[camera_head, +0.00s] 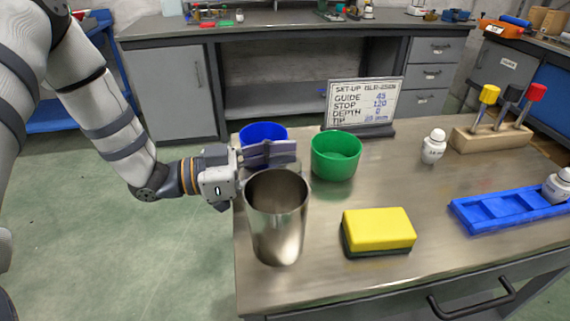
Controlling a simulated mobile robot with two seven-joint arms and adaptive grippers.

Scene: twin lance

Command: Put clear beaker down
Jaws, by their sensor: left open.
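A tall grey tumbler (277,225) with a metallic sheen stands upright near the table's front left corner. No other vessel shows plainly as a clear beaker; a faint pale edge just behind the tumbler's rim is too small and hidden to tell. My left gripper (270,153) reaches in from the left, just behind the tumbler and in front of a blue cup (264,132). Its grey fingers are open, and the space between them is partly hidden. I cannot tell whether they touch anything. My right gripper is out of view.
A green cup (336,160) stands right of my gripper, and a yellow sponge (379,230) lies in front. A sign (362,103), a white bottle (433,147), a wooden tool block (490,136) and a blue tray (508,209) sit farther off. The table's middle right is clear.

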